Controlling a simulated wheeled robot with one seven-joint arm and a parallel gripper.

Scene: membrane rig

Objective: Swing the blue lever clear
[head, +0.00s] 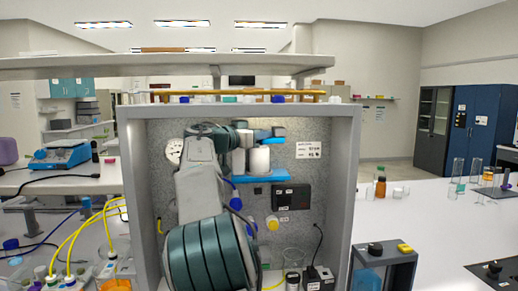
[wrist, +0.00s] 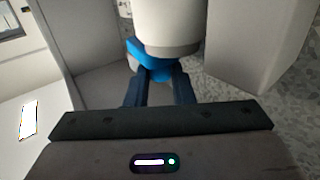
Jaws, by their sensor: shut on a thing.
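In the wrist view, the blue lever (wrist: 150,67) sits between the two dark fingers of my gripper (wrist: 160,85), which is shut on it. A white cylinder (wrist: 168,25) with a grey lower rim stands right beside the lever and covers part of it. In the head view, my arm reaches into the grey open-fronted cabinet. Blue parts (head: 264,135) show beside my wrist, above the white cylinders (head: 259,160). My fingertips are hard to make out there.
The cabinet's side walls (head: 344,180) close in the space left and right. A lower blue bracket (head: 256,179), a black panel (head: 291,197) and a gauge (head: 173,151) sit inside. Glassware and a small grey stand (head: 386,262) are on the bench to the right.

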